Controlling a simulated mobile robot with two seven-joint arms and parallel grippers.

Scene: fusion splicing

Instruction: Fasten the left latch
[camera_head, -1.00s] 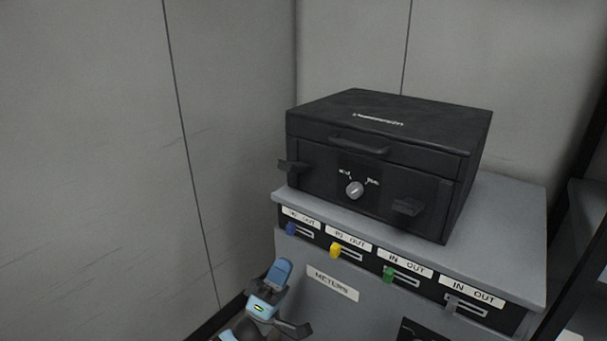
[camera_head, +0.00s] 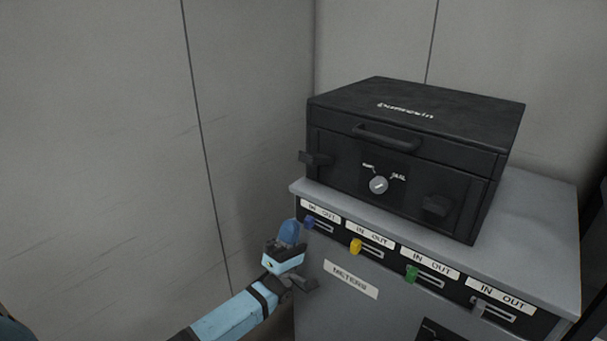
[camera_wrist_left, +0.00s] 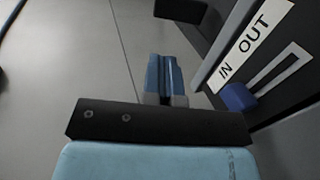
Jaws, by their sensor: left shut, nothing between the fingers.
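The black case (camera_head: 400,150) sits closed on the grey cabinet. Its left latch (camera_head: 316,158) sticks out from the left end of the front face. My left gripper (camera_head: 289,232) is shut and empty, below the left latch and beside the cabinet's blue slider, apart from the case. In the left wrist view its blue fingers (camera_wrist_left: 165,78) are together, and a dark block, likely the latch (camera_wrist_left: 180,10), shows beyond them at the top. My right gripper is not in view.
The grey cabinet (camera_head: 530,230) has a row of sliders: blue (camera_head: 309,222), yellow (camera_head: 356,246), green (camera_head: 411,273) and grey (camera_head: 478,307), with IN/OUT labels. A METERS label (camera_head: 351,279) is below. The wall stands to the left; the space before it is free.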

